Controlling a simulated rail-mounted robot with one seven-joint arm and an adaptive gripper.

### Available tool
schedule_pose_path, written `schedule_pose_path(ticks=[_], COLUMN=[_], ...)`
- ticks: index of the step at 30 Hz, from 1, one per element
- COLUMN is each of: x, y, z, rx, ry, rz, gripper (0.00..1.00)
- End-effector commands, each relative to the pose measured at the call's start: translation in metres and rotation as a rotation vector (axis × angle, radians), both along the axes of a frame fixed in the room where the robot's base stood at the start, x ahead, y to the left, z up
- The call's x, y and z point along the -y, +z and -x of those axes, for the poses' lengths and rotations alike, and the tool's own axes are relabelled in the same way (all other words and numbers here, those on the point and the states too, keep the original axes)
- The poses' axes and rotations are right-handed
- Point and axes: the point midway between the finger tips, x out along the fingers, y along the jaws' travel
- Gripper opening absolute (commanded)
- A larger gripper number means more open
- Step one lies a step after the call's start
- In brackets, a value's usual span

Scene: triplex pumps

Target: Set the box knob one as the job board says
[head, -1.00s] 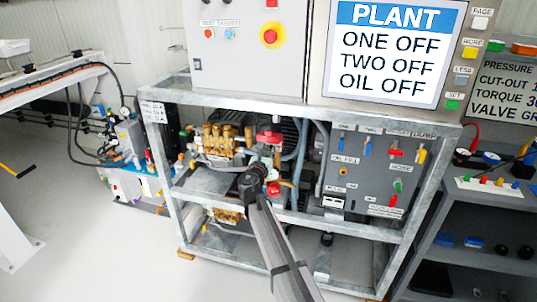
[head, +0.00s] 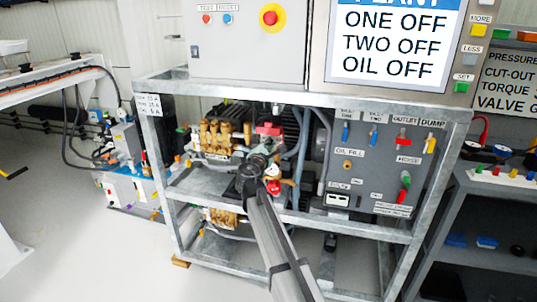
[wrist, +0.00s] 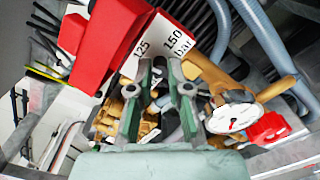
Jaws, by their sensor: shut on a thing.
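The red box (wrist: 95,45) fills the upper left of the wrist view, beside a white scale plate (wrist: 160,42) marked 125 and 150 bar. In the head view the red box (head: 268,130) sits among the pump parts. My gripper (wrist: 162,75) has its green fingers close together at the edge of the scale plate, shut on a small part I take to be the box knob; the fingers mostly hide it. In the head view my gripper (head: 256,165) reaches into the frame. The job board (head: 508,82) at right is cut off, showing PRESSURE, CUT-OUT, TORQUE and VALVE.
A white-faced gauge (wrist: 232,117) and a red part (wrist: 268,128) lie right of my fingers, with grey hoses (wrist: 262,40) above. Brass pump parts (head: 220,135) are left. The galvanised frame (head: 300,97) surrounds the pump; a valve panel (head: 375,165) stands right.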

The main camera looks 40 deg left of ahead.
Motion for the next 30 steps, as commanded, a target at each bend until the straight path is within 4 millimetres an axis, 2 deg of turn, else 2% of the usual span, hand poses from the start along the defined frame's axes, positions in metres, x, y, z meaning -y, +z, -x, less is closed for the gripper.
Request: schedule_pose_path(ticks=[1,30], x=[-0.0008,-0.0010], y=[-0.0052,-0.0046], z=[-0.0009,-0.0012], rx=[-0.015,-0.374], ry=[0.000,0.001], rz=[-0.040,-0.851], gripper=[0.00,0.00])
